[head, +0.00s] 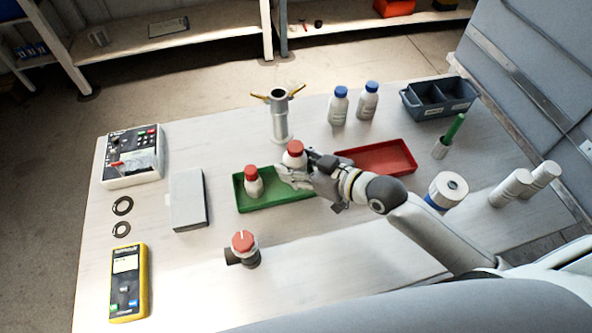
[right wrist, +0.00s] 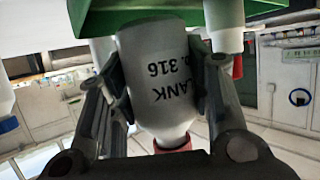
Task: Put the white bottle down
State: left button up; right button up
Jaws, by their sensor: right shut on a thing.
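A white bottle with a red cap (head: 294,153) is in my right gripper (head: 291,173), above the right part of the green tray (head: 278,206). In the right wrist view the picture is inverted, and the fingers close on both sides of this white bottle (right wrist: 162,80), which has black print ending in 316. The green tray's edge (right wrist: 120,20) is close by its base; I cannot tell whether they touch. A second white bottle with a red cap (head: 253,187) stands in the left part of the green tray. My left gripper is not in view.
A red tray (head: 400,172) lies right of the gripper, empty where visible. A metal stand (head: 280,122) is behind the green tray. Two blue-capped bottles (head: 338,107) stand at the back. A red-topped valve (head: 245,248) is in front, and a grey box (head: 188,200) is at left.

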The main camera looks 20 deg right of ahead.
jog(key=shift+s+f, duration=0.1)
jog(key=shift+f, duration=1.2)
jog(key=shift+f, duration=0.2)
jog(key=o, duration=0.9)
jog(key=shift+r, duration=0.1)
jog(key=shift+s+d+r, duration=0.1)
jog(key=b+v, duration=0.1)
jog(key=v, duration=0.9)
jog(key=shift+s+d, duration=0.1)
jog(key=shift+s+d+r, duration=0.4)
jog(key=shift+s+r, duration=0.05)
jog(key=shift+s, duration=0.05)
